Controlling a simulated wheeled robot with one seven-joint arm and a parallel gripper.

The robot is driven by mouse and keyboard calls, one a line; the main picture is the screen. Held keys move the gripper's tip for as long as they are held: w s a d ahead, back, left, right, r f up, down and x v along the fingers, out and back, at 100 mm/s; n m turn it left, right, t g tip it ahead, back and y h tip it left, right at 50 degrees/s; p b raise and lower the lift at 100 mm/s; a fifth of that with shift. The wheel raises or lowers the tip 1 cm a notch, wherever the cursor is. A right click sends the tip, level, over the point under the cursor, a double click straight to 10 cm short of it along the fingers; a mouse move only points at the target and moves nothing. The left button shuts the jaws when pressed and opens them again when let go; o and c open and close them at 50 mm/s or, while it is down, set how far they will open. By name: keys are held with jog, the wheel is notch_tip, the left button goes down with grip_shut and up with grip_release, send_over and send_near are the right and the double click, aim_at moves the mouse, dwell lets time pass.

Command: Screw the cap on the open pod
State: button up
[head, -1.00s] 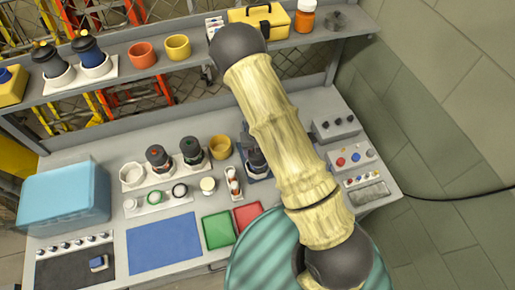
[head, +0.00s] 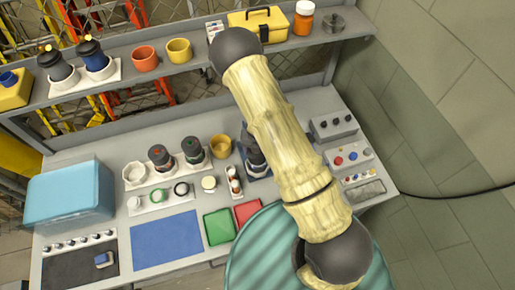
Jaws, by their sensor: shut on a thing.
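A dark pod (head: 256,160) stands upright in a blue holder (head: 262,177) at the middle of the bench, partly behind my arm. My gripper (head: 250,140) is just above this pod and mostly covered by my arm. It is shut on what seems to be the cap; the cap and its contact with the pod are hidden. Two other dark pods stand in a white rack to the left, one with a red mark (head: 160,157) and one with a green mark (head: 192,150). The rack's left place is empty.
A white strip (head: 146,208) holds a green ring and a black ring. An orange-yellow cup (head: 222,145) stands left of the holder. Blue, green and red mats lie in front. Control boxes (head: 347,157) are at right; a shelf (head: 200,72) runs behind.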

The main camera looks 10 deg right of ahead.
jog(key=shift+a+m+p, duration=0.2)
jog(key=shift+m+p, duration=0.7)
jog(key=shift+m, duration=0.2)
jog(key=o, duration=1)
jog(key=shift+d, duration=0.1)
notch_tip(320, 180, up, 17)
jog(key=shift+r+b, duration=0.2)
jog(key=shift+b, duration=0.45)
